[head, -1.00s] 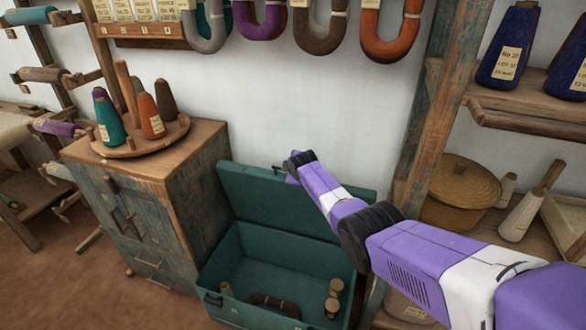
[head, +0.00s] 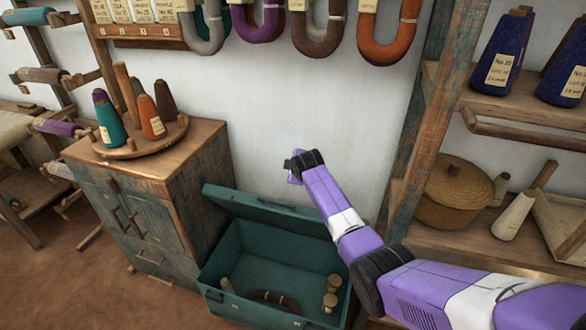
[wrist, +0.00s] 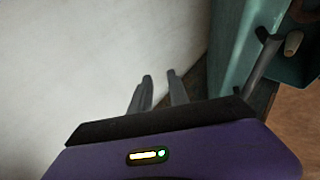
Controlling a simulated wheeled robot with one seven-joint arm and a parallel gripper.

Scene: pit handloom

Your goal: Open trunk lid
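The teal trunk (head: 215,270) stands on the floor against the white wall, right of the cabinet. Its lid (head: 255,207) is up and tilted, seen nearly edge-on along the trunk's back, so the inside shows. Spools and a dark coil lie inside. My gripper (head: 291,168) is above and behind the lid, close to the wall and apart from the lid as far as I can see. In the wrist view, the two fingers of my gripper (wrist: 159,80) stand apart with only wall between them. Part of the teal trunk (wrist: 228,45) shows at the right there.
A worn wooden cabinet (head: 165,215) with a round rack of yarn cones stands left of the trunk. A shelf (head: 470,245) with a lidded basket (head: 455,195) is at the right. Yarn hanks (head: 325,30) hang on the wall above. Brown floor is open at the front left.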

